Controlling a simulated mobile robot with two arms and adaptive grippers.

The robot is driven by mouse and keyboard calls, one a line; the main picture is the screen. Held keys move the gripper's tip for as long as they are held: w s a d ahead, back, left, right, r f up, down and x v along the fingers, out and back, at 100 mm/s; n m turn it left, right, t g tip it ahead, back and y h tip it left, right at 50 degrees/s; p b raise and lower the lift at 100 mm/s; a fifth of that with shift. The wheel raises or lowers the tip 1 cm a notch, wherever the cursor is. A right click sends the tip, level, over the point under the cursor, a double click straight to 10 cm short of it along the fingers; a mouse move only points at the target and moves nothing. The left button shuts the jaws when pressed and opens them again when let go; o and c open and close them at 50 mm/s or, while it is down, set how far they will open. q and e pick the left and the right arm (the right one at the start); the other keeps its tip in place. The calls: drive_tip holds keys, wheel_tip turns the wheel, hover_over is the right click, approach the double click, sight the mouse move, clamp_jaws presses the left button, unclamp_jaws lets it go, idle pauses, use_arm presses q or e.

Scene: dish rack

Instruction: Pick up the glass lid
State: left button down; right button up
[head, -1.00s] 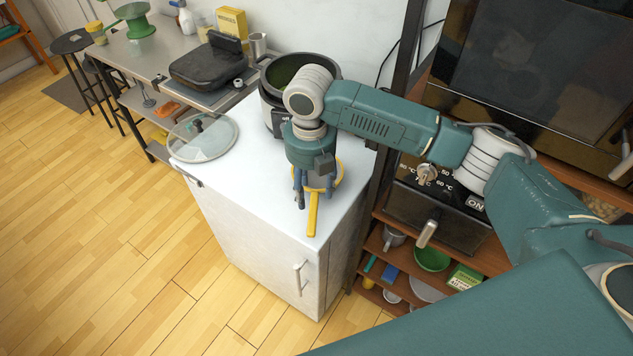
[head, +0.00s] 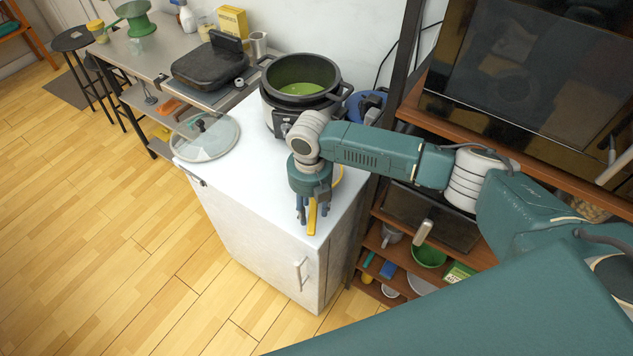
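The glass lid (head: 215,148) is round and clear, with a pale rim and a dark knob. It lies knob up at the far left of the white counter top, by its left edge. My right gripper (head: 311,222) points down over the front right part of the counter, well to the right of the lid. Its fingers stand apart with no lid between them. A yellow handle (head: 312,216) shows between and behind the fingers; whether they touch it I cannot tell. My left gripper is out of view.
A black and steel pot (head: 283,122) with green inside stands behind my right gripper, right of the lid. A black appliance (head: 208,66) sits on the grey bench beyond the lid. A brown shelf (head: 476,258) stands at right. The counter's middle (head: 245,165) is clear.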

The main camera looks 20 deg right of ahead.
clamp_jaws()
drive_tip(key=shift+w+r, duration=0.1)
